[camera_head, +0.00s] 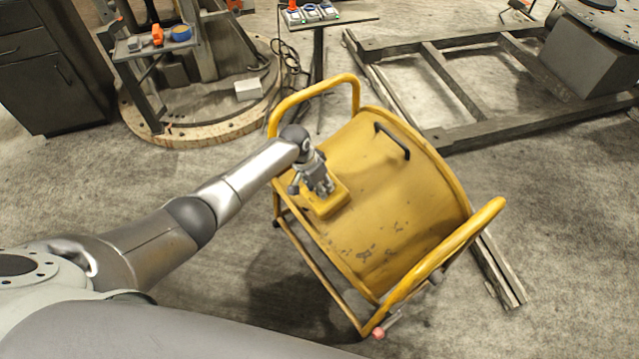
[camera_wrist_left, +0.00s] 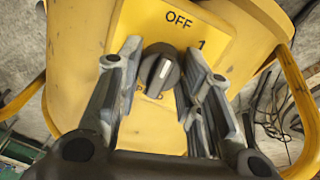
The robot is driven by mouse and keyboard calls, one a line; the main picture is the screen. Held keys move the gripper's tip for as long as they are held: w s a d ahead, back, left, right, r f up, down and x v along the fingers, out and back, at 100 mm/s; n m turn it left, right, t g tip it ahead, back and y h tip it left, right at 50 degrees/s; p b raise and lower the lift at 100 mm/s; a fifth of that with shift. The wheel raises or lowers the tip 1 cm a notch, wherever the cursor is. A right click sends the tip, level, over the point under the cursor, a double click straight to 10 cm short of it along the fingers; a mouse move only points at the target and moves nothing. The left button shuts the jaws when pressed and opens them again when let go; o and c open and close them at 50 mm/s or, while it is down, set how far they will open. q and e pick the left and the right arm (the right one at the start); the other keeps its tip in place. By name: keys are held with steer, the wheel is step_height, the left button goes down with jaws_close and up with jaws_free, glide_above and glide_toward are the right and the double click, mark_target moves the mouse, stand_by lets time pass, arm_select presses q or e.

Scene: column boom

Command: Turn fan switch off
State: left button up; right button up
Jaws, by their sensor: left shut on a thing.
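The yellow drum fan (camera_head: 400,200) stands tilted in the view, in a yellow tube frame, with a yellow switch box (camera_head: 328,204) on its near left side. In the left wrist view the fan switch (camera_wrist_left: 160,70) is a dark round knob with a white mark slanting up and slightly right. OFF is printed above it and 1 to its upper right; lettering below is partly hidden. I cannot tell its exact setting. My left gripper (camera_head: 320,187) is at the switch box, its two fingers on either side of the knob and shut on it. My right gripper is not in view.
A small stand (camera_head: 318,24) with coloured switches is behind the fan. A metal floor frame (camera_head: 450,80) lies behind right. A round wooden base (camera_head: 200,120) with machinery and a dark cabinet (camera_head: 50,70) are at upper left. The floor left of the fan is clear.

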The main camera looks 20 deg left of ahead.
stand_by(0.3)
arm_select(q)
steer(key=o, duration=1)
steer(key=shift+o, duration=0.2)
steer(key=v, duration=1.2)
